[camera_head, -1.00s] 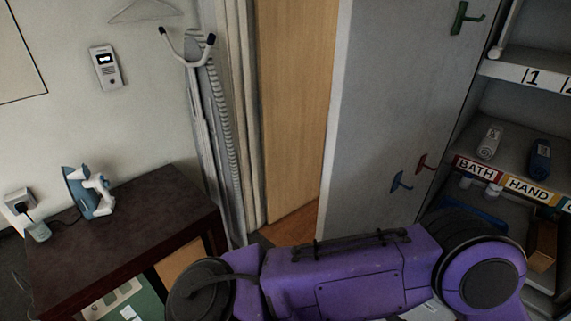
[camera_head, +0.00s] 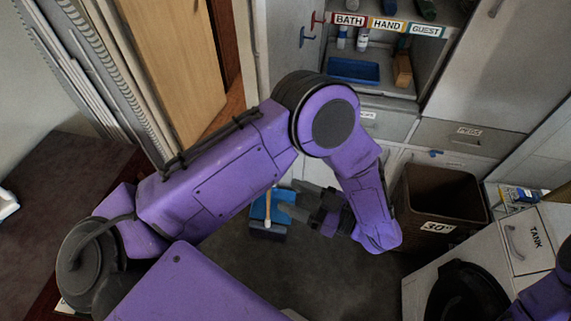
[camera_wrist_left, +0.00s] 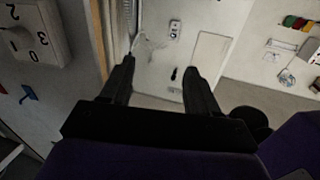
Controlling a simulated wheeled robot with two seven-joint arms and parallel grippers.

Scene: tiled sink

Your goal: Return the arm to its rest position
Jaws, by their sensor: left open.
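My left arm is purple and comes in from the left in the head view, bent at the elbow in the middle. My left gripper (camera_head: 290,200) is dark and points left, above the grey floor. It is open. In the left wrist view its two fingers (camera_wrist_left: 158,68) stand apart with nothing between them, in front of a pale wall. My right gripper is out of view; a purple part of my right arm shows at the lower right corner of the head view.
A blue object (camera_head: 268,226) with a pale handle stands on the floor behind the left gripper. A brown bin (camera_head: 436,205) is right of the forearm. Shelves labelled BATH, HAND and GUEST (camera_head: 388,24) are behind. A dark table (camera_head: 50,210) lies at left.

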